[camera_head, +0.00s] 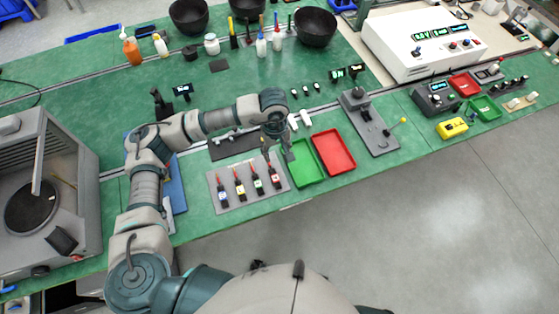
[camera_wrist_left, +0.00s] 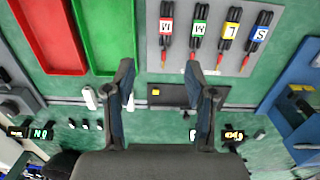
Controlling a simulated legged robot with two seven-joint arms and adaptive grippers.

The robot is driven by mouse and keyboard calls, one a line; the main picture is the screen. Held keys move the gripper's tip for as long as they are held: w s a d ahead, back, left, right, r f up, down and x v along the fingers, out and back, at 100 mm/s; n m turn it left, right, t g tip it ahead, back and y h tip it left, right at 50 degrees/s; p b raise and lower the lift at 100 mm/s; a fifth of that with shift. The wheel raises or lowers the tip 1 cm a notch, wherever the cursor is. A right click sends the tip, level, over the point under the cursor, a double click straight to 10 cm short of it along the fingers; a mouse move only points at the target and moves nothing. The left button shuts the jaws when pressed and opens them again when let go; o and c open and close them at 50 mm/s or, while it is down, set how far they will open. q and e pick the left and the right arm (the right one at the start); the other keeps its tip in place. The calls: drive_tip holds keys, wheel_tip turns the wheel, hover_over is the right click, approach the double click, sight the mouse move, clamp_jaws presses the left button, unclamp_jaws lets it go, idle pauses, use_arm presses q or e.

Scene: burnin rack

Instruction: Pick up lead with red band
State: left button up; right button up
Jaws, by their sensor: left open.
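Four dark leads with coloured bands lie side by side on a grey mat (camera_head: 238,207). The lead with the red band (camera_head: 275,178) is at the right end of the row, nearest the green tray; it also shows in the left wrist view (camera_wrist_left: 166,27). Beside it lie the leads with green (camera_wrist_left: 199,27), yellow (camera_wrist_left: 230,31) and blue (camera_wrist_left: 260,33) bands. My left gripper (camera_head: 279,155) is open and empty, above the mat's far right edge. In the left wrist view its fingertips (camera_wrist_left: 160,70) straddle the red-banded lead's line, apart from it. My right gripper is not in view.
A green tray (camera_head: 305,183) and a red tray (camera_head: 350,165) stand just right of the mat. A grey fixture with a lever (camera_head: 371,125) is farther right. A grey machine (camera_head: 75,190) stands at the left. Small white parts (camera_head: 305,118) lie behind the trays.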

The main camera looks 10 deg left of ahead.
use_arm(q)
drive_tip(key=p, duration=0.1)
hover_over(275, 177)
wheel_tip(275, 177, down, 10)
drive_tip(key=shift+s+d+f, duration=0.1)
drive_tip(key=shift+s+f+p, duration=0.2)
drive_tip(key=shift+f+p, duration=0.2)
drive_tip(key=shift+f, duration=0.45)
drive_tip(key=f, duration=0.4)
drive_tip(key=shift+w+f+p, duration=0.25)
drive_tip(key=shift+w+p, duration=0.05)
drive_tip(key=shift+p, duration=0.05)
clamp_jaws()
